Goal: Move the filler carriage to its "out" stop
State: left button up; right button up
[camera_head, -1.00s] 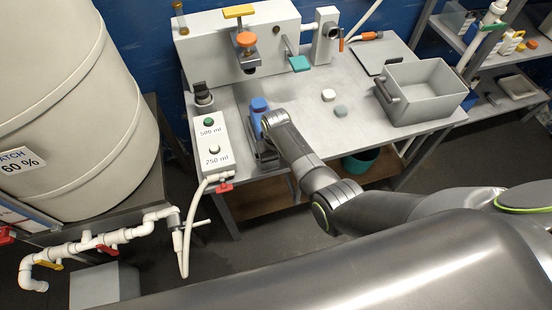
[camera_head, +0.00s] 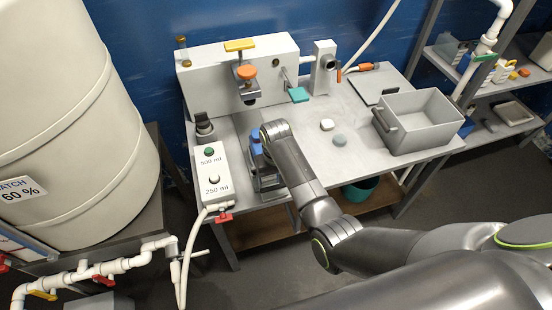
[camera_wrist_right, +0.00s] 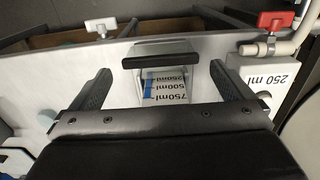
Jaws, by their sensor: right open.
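The filler carriage appears to be the dark slide (camera_head: 268,184) near the table's front edge, beside the button box; my right wrist partly covers it. A blue part (camera_head: 256,141) shows just behind it. My left gripper is not in view.
The button box (camera_head: 212,176) with a red-handled valve (camera_head: 223,218) stands left of the carriage. The white filler housing (camera_head: 212,85) is behind. A grey bin (camera_head: 425,135) stands at the table's right.

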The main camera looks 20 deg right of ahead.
notch_tip(320, 180, up, 9)
jog(key=shift+r+b, duration=0.2)
jog(key=shift+b, duration=0.1)
dwell(0.4)
jog(key=s+d+f+b, duration=0.1)
jog(key=s+d+f, duration=0.3)
jog(key=f, duration=0.7)
jog(key=s+d+f+b, duration=0.15)
jog(key=s+f, duration=0.35)
jog(key=f, duration=0.6)
jog(key=s+d+f, duration=0.3)
jog(key=s+f, duration=0.2)
jog(key=f, duration=0.6)
jog(key=s+d+f, duration=0.2)
jog(key=s+f, duration=0.3)
jog(key=s, duration=0.5)
jog(key=s+d+f+b, duration=0.1)
jog(key=s+d+f, duration=0.2)
jog(key=s, duration=0.8)
jog(key=s+d+f+m+t+h+b, duration=0.1)
jog(key=s+d+f, duration=0.2)
jog(key=s+f, duration=0.4)
jog(key=s, duration=0.4)
jog(key=shift+d+f, duration=0.2)
jog(key=shift+d, duration=0.05)
